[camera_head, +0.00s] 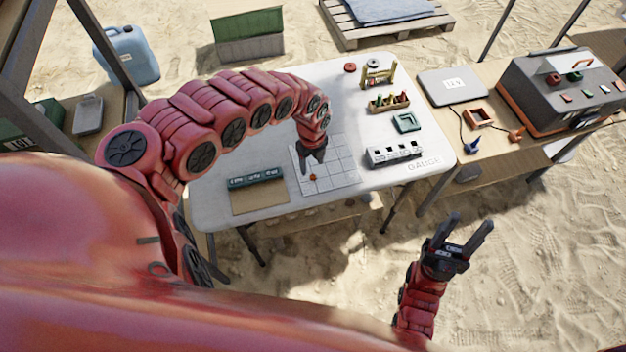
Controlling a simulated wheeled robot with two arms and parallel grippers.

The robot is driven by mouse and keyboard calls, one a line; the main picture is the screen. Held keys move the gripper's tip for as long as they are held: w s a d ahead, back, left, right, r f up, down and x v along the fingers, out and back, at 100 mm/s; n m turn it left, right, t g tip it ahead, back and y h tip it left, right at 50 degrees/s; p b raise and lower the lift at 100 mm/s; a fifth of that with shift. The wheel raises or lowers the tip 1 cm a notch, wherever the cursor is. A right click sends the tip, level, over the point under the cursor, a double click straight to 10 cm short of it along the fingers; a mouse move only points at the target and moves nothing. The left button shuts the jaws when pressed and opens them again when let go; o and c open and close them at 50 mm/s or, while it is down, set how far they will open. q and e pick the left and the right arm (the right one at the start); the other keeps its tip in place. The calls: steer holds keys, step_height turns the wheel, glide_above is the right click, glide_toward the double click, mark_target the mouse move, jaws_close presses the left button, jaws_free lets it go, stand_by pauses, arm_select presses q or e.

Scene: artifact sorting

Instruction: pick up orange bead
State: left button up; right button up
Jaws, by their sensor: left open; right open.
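The orange bead (313,177) is a small round spot on the pale gridded mat (340,172) on the white table. My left gripper (312,163) points down over the mat, just above the bead in the picture. Its fingers are open and hold nothing that I can see. Whether the fingertips are level with the bead or touch it is too small to tell. My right gripper (466,232) is open and empty, in front of the table's right side, over the sand.
On the white table (230,215) stand a dark green labelled block (256,178), a grey gauge block (395,154), a green square frame (407,122) and a small tray (389,104). A second table with a large grey case (565,85) adjoins at right.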

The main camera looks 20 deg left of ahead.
mark_target(313, 176)
arm_select(q)
steer(key=f, duration=0.5)
steer(key=shift+s+d+p, duration=0.1)
steer(key=shift+d+p, duration=0.2)
steer(key=shift+a+f, duration=0.1)
steer(key=shift+f, duration=0.15)
jaws_close()
